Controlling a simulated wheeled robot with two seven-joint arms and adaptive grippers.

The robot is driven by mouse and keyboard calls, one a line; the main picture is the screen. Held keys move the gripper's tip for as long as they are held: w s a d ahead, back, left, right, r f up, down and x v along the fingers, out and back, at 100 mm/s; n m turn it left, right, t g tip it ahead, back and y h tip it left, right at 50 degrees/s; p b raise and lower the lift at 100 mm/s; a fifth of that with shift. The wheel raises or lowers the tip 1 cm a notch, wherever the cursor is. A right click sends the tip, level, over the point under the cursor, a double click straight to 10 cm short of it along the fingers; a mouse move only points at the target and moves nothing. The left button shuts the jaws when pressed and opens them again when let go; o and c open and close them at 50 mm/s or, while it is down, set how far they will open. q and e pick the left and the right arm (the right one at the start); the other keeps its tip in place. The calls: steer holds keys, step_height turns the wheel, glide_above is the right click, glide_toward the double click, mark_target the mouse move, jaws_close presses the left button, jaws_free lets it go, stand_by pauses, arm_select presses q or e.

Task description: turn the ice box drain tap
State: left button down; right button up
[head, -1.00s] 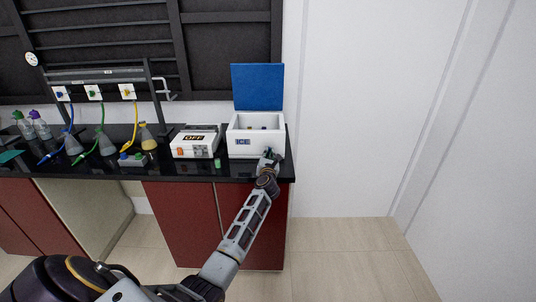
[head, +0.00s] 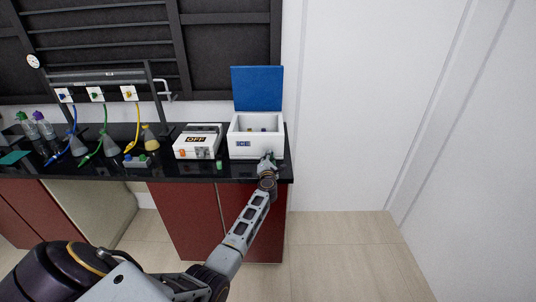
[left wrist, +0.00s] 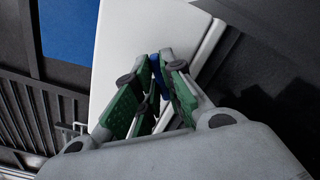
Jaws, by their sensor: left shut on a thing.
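The white ice box (head: 257,146) stands at the right end of the black bench with its blue lid (head: 257,88) raised. Its front carries an "ICE" label. My left gripper (head: 269,158) is at the lower right of the box's front. In the left wrist view, the green-padded fingers of my left gripper (left wrist: 160,88) are closed on a small blue piece, the drain tap (left wrist: 155,66), against the white box wall (left wrist: 125,45). Most of the tap is hidden by the fingers. My right gripper is not in view.
A white device marked "OFF" (head: 198,142) stands left of the box, with a small green item (head: 219,165) in front of it. Flasks with coloured hoses (head: 110,146) stand further left. The floor to the right (head: 340,240) is clear.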

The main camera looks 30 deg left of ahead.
arm_select(q)
steer(key=shift+d+m, duration=0.1)
steer(key=shift+m, duration=0.3)
steer(key=shift+m+p, duration=0.8)
steer(key=shift+p, duration=0.05)
steer(key=shift+m+p, duration=0.55)
steer(key=shift+m, duration=0.25)
steer(key=m+p, duration=0.1)
steer(key=m, duration=0.1)
steer(key=shift+f+m+p, duration=0.15)
steer(key=shift+m+p, duration=0.15)
steer(key=shift+m, duration=0.1)
steer(key=shift+f+m, duration=0.1)
steer(key=shift+m, duration=0.3)
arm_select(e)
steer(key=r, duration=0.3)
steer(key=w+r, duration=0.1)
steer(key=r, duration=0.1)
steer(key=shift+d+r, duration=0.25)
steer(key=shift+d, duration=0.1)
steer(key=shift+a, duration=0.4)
arm_select(q)
steer(key=c, duration=1.5)
jaws_free()
